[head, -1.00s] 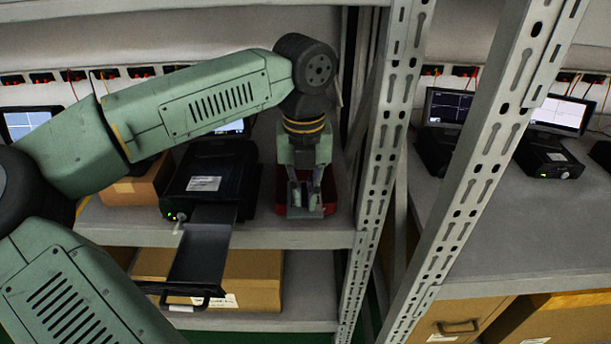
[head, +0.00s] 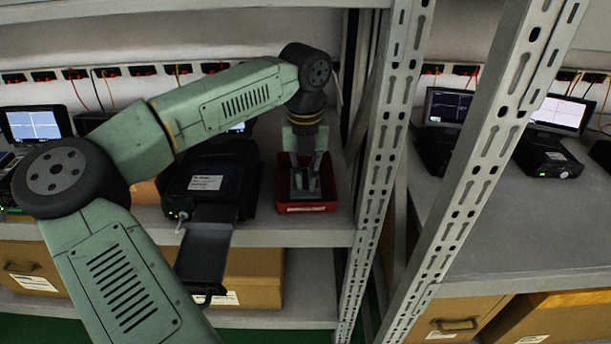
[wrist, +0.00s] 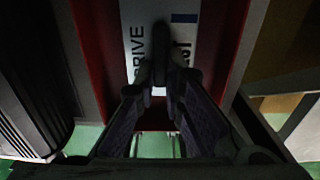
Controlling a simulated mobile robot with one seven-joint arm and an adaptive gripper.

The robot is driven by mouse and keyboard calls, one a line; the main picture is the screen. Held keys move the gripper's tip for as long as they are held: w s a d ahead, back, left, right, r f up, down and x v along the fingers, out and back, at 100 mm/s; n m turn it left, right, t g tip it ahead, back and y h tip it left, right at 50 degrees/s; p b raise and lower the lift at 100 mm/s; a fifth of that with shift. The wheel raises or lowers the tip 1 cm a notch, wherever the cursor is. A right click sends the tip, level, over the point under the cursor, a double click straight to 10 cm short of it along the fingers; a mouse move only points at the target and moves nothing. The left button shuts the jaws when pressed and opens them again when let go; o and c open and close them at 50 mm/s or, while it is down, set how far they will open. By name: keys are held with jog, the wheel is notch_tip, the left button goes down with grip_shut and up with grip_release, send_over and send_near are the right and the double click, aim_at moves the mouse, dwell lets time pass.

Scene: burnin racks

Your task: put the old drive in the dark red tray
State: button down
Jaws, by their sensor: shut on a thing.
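My gripper (head: 305,172) points down at the dark red tray (head: 307,207) on the middle shelf. It is shut on the old drive (head: 305,192), a grey block within the tray's outline in the head view. In the wrist view, the drive's white label (wrist: 136,38) reads "DRIVE", and the fingers (wrist: 159,88) close on it. Red tray walls (wrist: 92,50) show on both sides of the drive. I cannot tell whether the drive touches the tray floor.
A black unit (head: 207,178) with a pulled-out drawer (head: 204,252) stands left of the tray. A perforated grey post (head: 378,170) rises close on the right. Cardboard boxes (head: 256,277) are on the shelf below.

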aim_at(305, 180)
jog(key=shift+f, duration=0.1)
jog(key=c, duration=2.2)
grip_release()
jog(key=shift+f, duration=0.1)
jog(key=o, duration=0.5)
jog(key=shift+r, duration=4)
